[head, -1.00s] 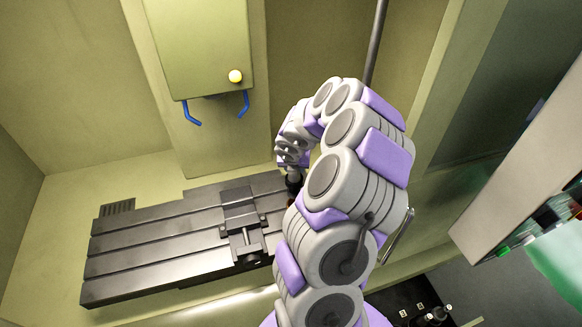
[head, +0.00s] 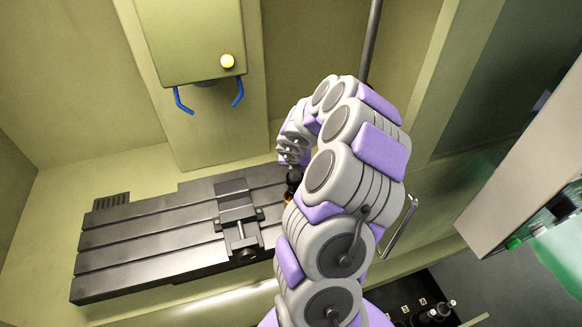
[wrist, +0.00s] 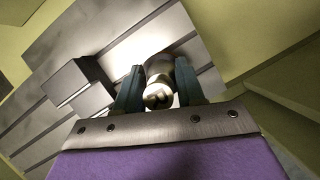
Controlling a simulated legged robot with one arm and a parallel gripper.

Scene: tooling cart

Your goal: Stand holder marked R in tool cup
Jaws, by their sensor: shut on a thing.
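My gripper (head: 292,166) hangs over the right end of the machine's slotted table in the head view. In the wrist view its two dark teal fingers (wrist: 158,90) are shut on a shiny metal holder (wrist: 159,84), whose rounded end faces the camera. A mark on that end is too small to read surely. In the head view a dark part of the holder (head: 293,182) shows below my gripper, partly hidden by my arm. I cannot make out the tool cup in either view.
A grey vise (head: 237,225) sits on the slotted table (head: 140,245). A machine head (head: 190,40) with blue handles is above. Several dark holders (head: 432,313) with white tags stand at the lower right. A pale panel (head: 530,130) is at the right.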

